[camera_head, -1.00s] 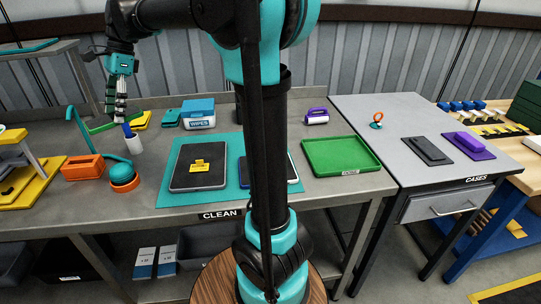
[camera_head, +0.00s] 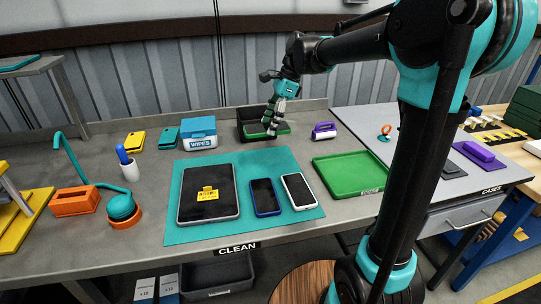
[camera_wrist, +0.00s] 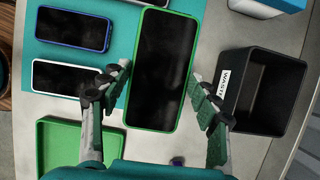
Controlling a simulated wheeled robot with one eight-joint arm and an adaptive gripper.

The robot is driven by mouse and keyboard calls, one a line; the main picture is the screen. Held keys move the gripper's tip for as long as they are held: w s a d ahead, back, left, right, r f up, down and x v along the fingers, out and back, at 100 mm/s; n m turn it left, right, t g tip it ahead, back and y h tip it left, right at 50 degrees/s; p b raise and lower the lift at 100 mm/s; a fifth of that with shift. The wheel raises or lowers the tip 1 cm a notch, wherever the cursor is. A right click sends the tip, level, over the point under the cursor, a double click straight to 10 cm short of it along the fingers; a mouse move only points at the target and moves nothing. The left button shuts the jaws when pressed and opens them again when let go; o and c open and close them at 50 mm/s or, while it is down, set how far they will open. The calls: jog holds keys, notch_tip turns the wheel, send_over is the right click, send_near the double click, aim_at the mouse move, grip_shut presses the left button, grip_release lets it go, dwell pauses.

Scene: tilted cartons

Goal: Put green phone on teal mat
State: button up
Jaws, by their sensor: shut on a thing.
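My gripper (camera_head: 272,128) is shut on the green phone (camera_wrist: 162,70), with one finger on each long side in the wrist view. The phone has a green rim and a dark screen facing the wrist camera. In the head view the green phone (camera_head: 281,128) is held near the back of the bench, just past the back edge of the teal mat (camera_head: 178,228). On the mat lie a large dark tablet (camera_head: 190,190) with a yellow label, a blue phone (camera_head: 265,197) and a white phone (camera_head: 299,191). The mat's right part has bare room behind the phones.
A black waste bin (camera_wrist: 262,92) stands right beside the held phone. A green tray (camera_head: 350,174) lies right of the mat. A wipes box (camera_head: 199,133), yellow and teal cases and a purple-handled tool (camera_head: 325,131) stand at the back. An orange-based lamp (camera_head: 121,208) is at left.

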aim_at(282, 125)
notch_tip(282, 125, down, 7)
jog(key=shift+d+f, duration=0.1)
jog(key=shift+d, duration=0.05)
jog(key=shift+f, duration=2.35)
jog(key=o, duration=1.3)
jog(key=v, duration=1.2)
